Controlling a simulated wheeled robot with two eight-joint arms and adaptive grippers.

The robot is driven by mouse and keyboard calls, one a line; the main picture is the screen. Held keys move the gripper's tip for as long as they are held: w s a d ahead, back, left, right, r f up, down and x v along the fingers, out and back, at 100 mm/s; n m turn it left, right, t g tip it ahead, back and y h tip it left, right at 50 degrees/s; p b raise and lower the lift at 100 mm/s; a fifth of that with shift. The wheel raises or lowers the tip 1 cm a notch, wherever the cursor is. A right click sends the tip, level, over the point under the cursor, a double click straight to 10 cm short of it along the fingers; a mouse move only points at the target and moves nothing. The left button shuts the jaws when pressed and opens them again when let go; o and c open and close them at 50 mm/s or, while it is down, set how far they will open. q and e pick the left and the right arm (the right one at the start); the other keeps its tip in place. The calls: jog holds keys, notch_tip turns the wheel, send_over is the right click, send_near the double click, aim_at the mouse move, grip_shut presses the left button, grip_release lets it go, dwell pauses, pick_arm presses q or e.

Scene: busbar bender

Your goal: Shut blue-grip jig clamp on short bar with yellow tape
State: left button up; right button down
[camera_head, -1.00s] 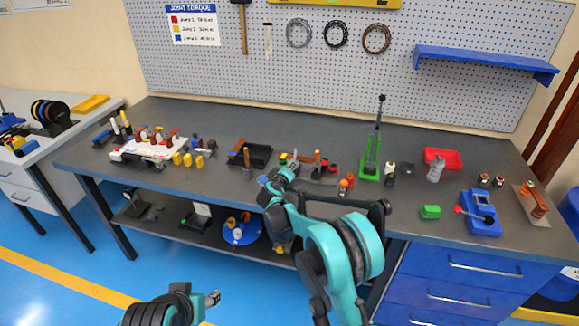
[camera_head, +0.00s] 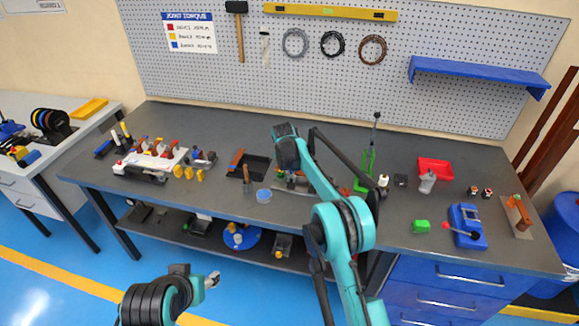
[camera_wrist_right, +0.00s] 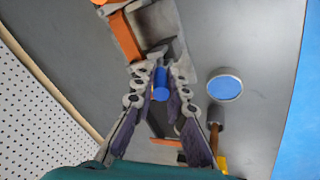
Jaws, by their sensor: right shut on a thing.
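In the right wrist view my right gripper (camera_wrist_right: 161,84) is shut on the blue grip (camera_wrist_right: 161,92) of the jig clamp, which sits between its fingertips. A grey metal jig (camera_wrist_right: 170,28) lies just beyond the fingertips, with an orange-brown bar (camera_wrist_right: 124,36) along it. A small yellow patch beside the blue grip is mostly hidden, so I cannot tell if it is the tape. In the head view my right wrist (camera_head: 287,150) hangs over the jig area and hides most of it. My left gripper (camera_head: 211,280) is low in front of the bench, too small to judge.
A green stand (camera_head: 367,168) rises to the right. A red bin (camera_head: 435,168) and blue device (camera_head: 467,226) are farther right.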

jog(key=shift+w+d+r+g+p, duration=0.15)
jog(key=shift+w+r+g+p, duration=0.25)
jog(key=shift+g+p, duration=0.25)
pick_arm(q)
jog(key=shift+w+r, duration=0.15)
jog(key=shift+r, duration=0.35)
jog(key=shift+w+r, duration=0.15)
jog(key=shift+r, duration=0.35)
pick_arm(e)
jog(key=shift+w+d, duration=0.1)
jog(key=shift+d, duration=0.05)
jog(key=c, duration=1.5)
grip_release()
jog(key=shift+c, duration=0.2)
jog(key=shift+w+d+f, duration=0.1)
jog(key=shift+w+f, duration=0.05)
jog(key=shift+f, duration=0.05)
pick_arm(q)
jog(key=shift+w+d, duration=0.15)
jog(key=shift+w, duration=0.05)
jog(key=shift+r+p, duration=1.5)
jog(key=shift+p, duration=0.05)
pick_arm(e)
jog(key=s+v, duration=0.1)
jog(key=v, duration=0.8)
jog(key=shift+s+a+f, duration=0.25)
jog(key=shift+s+f, duration=0.05)
